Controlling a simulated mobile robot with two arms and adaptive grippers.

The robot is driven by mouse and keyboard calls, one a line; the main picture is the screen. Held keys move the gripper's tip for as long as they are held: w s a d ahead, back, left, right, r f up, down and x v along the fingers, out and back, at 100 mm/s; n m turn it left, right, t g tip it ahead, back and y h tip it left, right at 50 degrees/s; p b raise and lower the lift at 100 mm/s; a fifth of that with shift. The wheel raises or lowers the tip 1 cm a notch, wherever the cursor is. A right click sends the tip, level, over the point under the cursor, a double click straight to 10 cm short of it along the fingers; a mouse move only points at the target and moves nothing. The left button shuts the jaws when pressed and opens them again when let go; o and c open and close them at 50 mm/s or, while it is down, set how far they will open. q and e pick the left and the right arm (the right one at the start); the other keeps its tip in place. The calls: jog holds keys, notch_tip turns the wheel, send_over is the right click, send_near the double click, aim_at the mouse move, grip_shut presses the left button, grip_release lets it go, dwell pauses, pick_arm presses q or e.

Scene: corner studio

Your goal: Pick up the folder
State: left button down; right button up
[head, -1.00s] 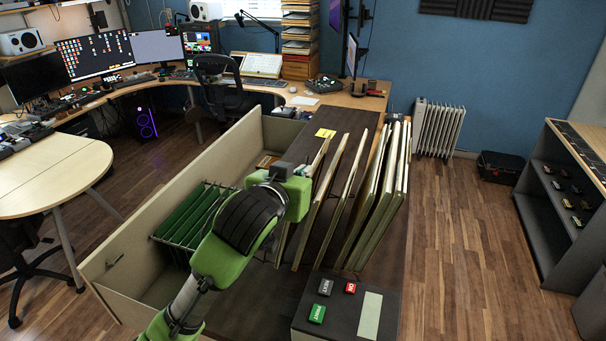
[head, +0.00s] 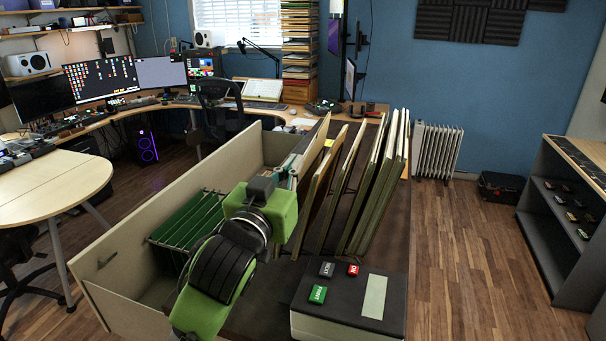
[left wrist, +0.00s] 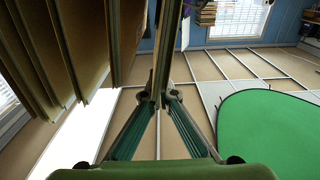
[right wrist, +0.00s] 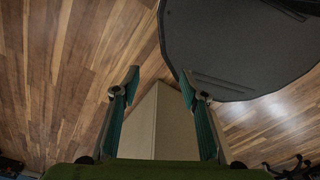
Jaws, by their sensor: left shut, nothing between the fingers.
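Several tan folders (head: 348,190) stand leaning in a row on the dark top. The leftmost folder (head: 319,146) stands higher than its neighbours, beside my left gripper (head: 290,172). In the left wrist view my left gripper (left wrist: 162,97) has its fingertips close together, shut, and a thin folder edge (left wrist: 163,60) rises at them; I cannot tell if they touch it. More folders (left wrist: 75,50) hang at the left there. My right gripper (right wrist: 158,85) shows only in the right wrist view, fingers apart and empty.
An open drawer (head: 112,275) with green hanging files (head: 185,225) lies left of the folders. A box with green, red and grey buttons (head: 345,330) stands in front. A radiator (head: 436,150) and a shelf unit (head: 560,215) are at the right.

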pick_arm(q)
jog(key=shift+s+a+f+b, duration=0.2)
jog(key=shift+s+f+b, duration=0.25)
jog(key=shift+s, duration=0.15)
jog(key=shift+s+a+f+b, duration=0.2)
jog(key=shift+s+f+b, duration=0.15)
jog(key=shift+s, duration=0.25)
jog(key=shift+s+a+r+t, duration=0.2)
jog(key=shift+s+a+r, duration=0.1)
jog(key=shift+s, duration=0.35)
jog(key=shift+s+a+r+t, duration=0.2)
jog(key=shift+s+r, duration=0.1)
jog(key=shift+s, duration=0.3)
jog(key=shift+w+d, duration=0.15)
jog(key=shift+w, duration=0.5)
jog(key=shift+w+d, duration=0.1)
jog(key=shift+w, duration=0.05)
jog(key=shift+r, duration=0.1)
jog(key=shift+s+r, duration=0.2)
jog(key=shift+s, duration=0.2)
jog(key=shift+w, duration=0.1)
pick_arm(e)
jog(key=shift+s+f, duration=0.6)
jog(key=shift+f, duration=0.05)
pick_arm(q)
jog(key=shift+w+f, duration=0.1)
pick_arm(e)
jog(key=shift+w, duration=0.1)
